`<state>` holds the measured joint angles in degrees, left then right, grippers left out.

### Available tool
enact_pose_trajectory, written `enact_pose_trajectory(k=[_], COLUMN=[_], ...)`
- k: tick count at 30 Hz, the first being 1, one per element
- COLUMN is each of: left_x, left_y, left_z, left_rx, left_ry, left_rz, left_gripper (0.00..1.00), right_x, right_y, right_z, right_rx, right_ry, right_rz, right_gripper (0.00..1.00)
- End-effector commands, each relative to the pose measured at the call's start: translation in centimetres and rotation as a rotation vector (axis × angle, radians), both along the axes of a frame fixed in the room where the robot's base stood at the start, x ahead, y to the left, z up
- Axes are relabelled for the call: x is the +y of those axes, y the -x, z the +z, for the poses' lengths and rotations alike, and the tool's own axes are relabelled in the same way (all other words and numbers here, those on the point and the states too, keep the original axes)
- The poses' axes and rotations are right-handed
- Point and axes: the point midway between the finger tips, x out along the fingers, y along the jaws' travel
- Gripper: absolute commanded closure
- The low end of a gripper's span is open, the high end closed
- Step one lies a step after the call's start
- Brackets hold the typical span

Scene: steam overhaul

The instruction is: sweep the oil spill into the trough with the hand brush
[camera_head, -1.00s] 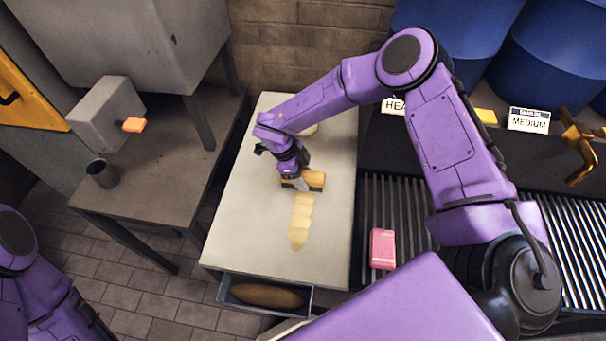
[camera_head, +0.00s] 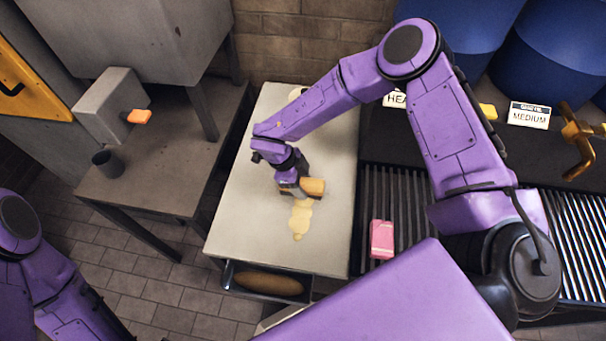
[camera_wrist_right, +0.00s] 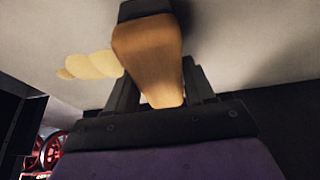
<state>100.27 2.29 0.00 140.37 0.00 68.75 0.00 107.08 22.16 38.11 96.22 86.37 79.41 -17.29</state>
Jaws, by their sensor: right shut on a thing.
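The hand brush (camera_head: 314,187) has a tan wooden body. My right gripper (camera_head: 292,187) is shut on it, at the far end of the oil spill. In the right wrist view the brush (camera_wrist_right: 148,60) sits between my gripper's fingers (camera_wrist_right: 155,95). The oil spill (camera_head: 300,217) is a pale yellow strip of joined blobs on the light bench top, running from the brush toward the front edge. It also shows in the right wrist view (camera_wrist_right: 92,66), left of the brush. The trough (camera_head: 232,281) hangs at the bench's front edge, with a brown oblong thing inside. My left gripper is out of view.
The light bench top (camera_head: 245,215) is mostly clear around the spill. A pink block (camera_head: 382,239) lies on the roller conveyor (camera_head: 400,195) to the right. A dark side table (camera_head: 155,180) with a grey cup (camera_head: 107,164) stands left.

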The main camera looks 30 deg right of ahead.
Motion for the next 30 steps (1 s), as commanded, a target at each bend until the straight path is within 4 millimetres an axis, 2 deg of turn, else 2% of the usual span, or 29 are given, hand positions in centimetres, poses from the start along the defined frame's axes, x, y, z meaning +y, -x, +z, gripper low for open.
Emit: enact_pose_trajectory(k=[7,15,23,30], left_x=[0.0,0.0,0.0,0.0], left_y=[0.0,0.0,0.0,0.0], left_z=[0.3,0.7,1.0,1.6], left_rx=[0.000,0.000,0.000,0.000], left_ry=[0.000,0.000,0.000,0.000], left_rz=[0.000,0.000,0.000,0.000], left_gripper=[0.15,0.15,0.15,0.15], right_x=[0.7,2.0,2.5,3.8], right_y=[0.8,2.8,3.5,5.2], right_z=[0.0,-0.3,-0.3,-0.1], right_rx=[0.001,0.003,0.005,0.006], right_ry=[-0.001,-0.001,0.000,-0.001], right_rz=[0.001,0.002,0.003,0.003], right_gripper=[0.71,0.71,0.71,0.71])
